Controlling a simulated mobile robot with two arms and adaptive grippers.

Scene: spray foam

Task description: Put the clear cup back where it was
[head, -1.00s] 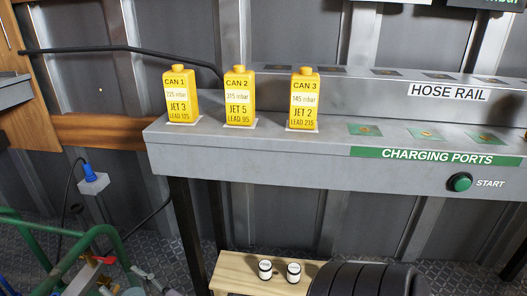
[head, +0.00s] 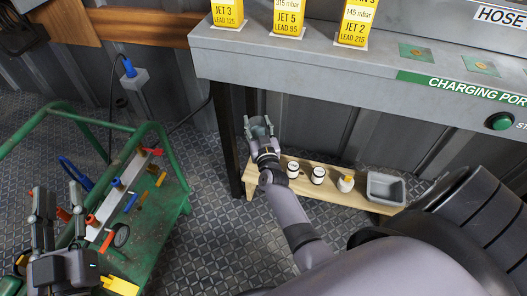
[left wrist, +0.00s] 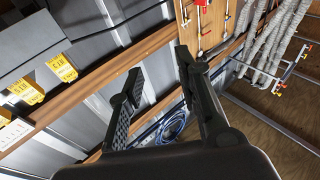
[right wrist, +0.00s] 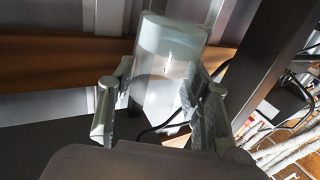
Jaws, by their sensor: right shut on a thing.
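The clear cup (right wrist: 168,65) is between the fingers of my right gripper (right wrist: 160,100) in the right wrist view. It is see-through, with a paler, cloudy band toward its far end. In the head view my right gripper (head: 261,133) is shut on the cup (head: 260,127), at the left end of a low wooden bench (head: 335,178). My left gripper (head: 52,200) is over the green cart at the left. It is open and empty in the left wrist view (left wrist: 160,85).
A green cart (head: 160,225) holds tools.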

